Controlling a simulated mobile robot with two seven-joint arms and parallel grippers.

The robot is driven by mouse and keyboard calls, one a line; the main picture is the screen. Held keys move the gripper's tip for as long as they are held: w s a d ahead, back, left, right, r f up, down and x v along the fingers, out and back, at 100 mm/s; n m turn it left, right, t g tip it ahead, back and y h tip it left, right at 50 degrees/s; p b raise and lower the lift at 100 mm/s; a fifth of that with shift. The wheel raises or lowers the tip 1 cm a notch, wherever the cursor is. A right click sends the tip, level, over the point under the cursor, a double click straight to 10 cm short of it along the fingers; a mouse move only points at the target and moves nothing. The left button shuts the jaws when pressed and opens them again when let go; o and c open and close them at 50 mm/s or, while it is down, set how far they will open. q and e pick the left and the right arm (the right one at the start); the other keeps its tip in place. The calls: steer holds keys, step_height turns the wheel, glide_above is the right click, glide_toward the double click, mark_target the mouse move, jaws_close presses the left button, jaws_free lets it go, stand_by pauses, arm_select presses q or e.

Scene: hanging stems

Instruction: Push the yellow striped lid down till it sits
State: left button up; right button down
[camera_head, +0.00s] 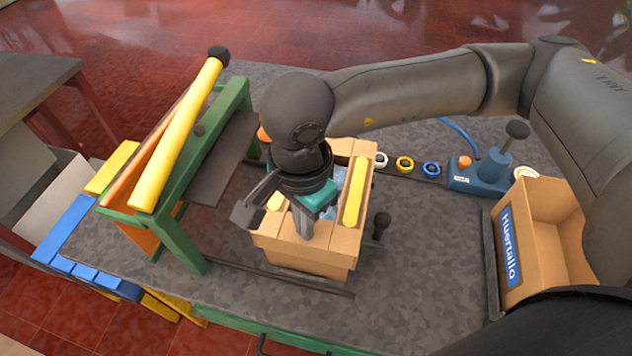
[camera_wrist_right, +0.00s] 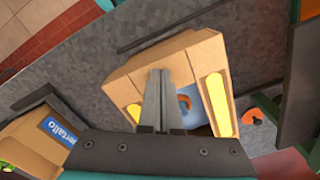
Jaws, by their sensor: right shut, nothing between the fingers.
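The cardboard lid with yellow stripes (camera_head: 355,192) is on the cardboard box (camera_head: 308,266) in the middle of the table. In the right wrist view, the striped lid (camera_wrist_right: 218,104) has a stripe on each side, with something blue and an orange shape (camera_wrist_right: 184,103) between them. My right gripper (camera_head: 303,232) points down over the near part of the lid. Its fingers (camera_wrist_right: 160,76) are together and empty; I cannot tell whether the tips touch the cardboard. The wrist and hand hide the lid's far left part. My left gripper is not in view.
A green frame (camera_head: 180,238) with a yellow roller (camera_head: 178,135) stands close on the left. An open carton marked "Huertallo" (camera_head: 510,247) is on the right. A blue device (camera_head: 490,170) and several coloured rings (camera_head: 404,163) sit behind.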

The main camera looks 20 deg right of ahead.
steer(key=shift+f+b, duration=0.6)
steer(key=shift+b, duration=1.3)
stand_by(3.4)
step_height(320, 180, up, 9)
steer(key=p, duration=0.4)
stand_by(0.7)
stand_by(0.4)
